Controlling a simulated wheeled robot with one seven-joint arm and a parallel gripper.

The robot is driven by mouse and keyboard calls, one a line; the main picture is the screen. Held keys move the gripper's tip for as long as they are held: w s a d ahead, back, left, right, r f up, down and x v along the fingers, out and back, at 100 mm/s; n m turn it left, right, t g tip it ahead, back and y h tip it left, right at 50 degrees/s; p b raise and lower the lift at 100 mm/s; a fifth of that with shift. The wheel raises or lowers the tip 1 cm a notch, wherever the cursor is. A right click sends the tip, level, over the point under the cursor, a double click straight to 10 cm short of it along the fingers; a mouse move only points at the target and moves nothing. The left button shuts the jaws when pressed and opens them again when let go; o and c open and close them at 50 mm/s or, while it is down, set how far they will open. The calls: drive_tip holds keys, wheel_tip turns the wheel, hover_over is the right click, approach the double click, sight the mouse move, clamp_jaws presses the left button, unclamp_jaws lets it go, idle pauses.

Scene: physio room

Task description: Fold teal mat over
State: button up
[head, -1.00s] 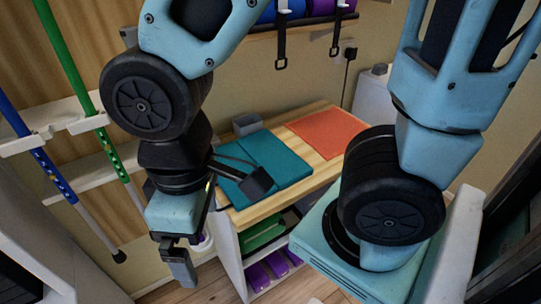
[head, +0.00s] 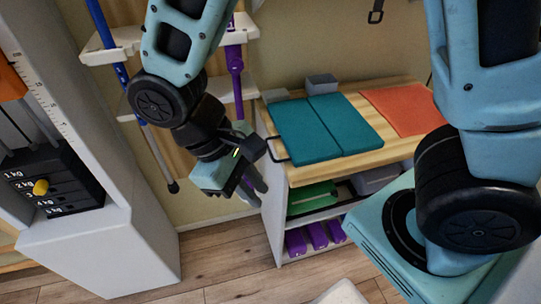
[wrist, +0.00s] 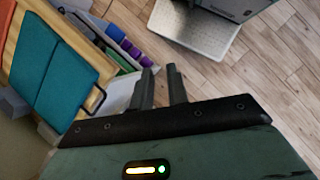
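The teal mat (head: 343,124) lies flat and unfolded on the wooden bench top, with a crease line between its two panels. A dark loop handle sticks out from its left edge, over the bench's end. The mat also shows in the wrist view (wrist: 66,88) at the left, with the handle toward the fingers. My gripper (head: 254,190) hangs in the air to the left of the bench end, below the mat's height, touching nothing. In the wrist view its two fingers (wrist: 161,85) stand a small gap apart with nothing between them.
An orange mat (head: 402,108) lies on the bench right of the teal one. Grey blocks (head: 321,84) stand behind the teal mat. Shelves below hold a green item (head: 312,196) and purple ones (head: 317,236). A weight stack (head: 50,182) stands at left. Floor (head: 225,255) before the bench is bare.

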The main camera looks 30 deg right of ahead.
drive_tip(key=w+d+f+m+h+b, duration=0.1)
drive_tip(key=w+d+f+h+b, duration=0.1)
drive_tip(key=w+f+h+b, duration=0.45)
drive_tip(key=w+d+f+h+b, duration=0.15)
drive_tip(key=f+h, duration=0.25)
drive_tip(key=f, duration=0.5)
drive_tip(key=w+a+f+m+t+h+b, duration=0.1)
drive_tip(key=w+a+f+t+h+b, duration=0.4)
drive_tip(key=t+h, duration=0.35)
drive_tip(key=shift+g, duration=0.25)
drive_tip(key=x, duration=0.6)
drive_tip(key=p+x, duration=0.1)
drive_tip(key=x, duration=0.4)
drive_tip(key=w+p+x, duration=0.1)
drive_tip(key=x, duration=0.5)
drive_tip(key=shift+d+r, duration=0.15)
drive_tip(key=shift+d, duration=0.05)
drive_tip(key=shift+w, duration=0.1)
clamp_jaws()
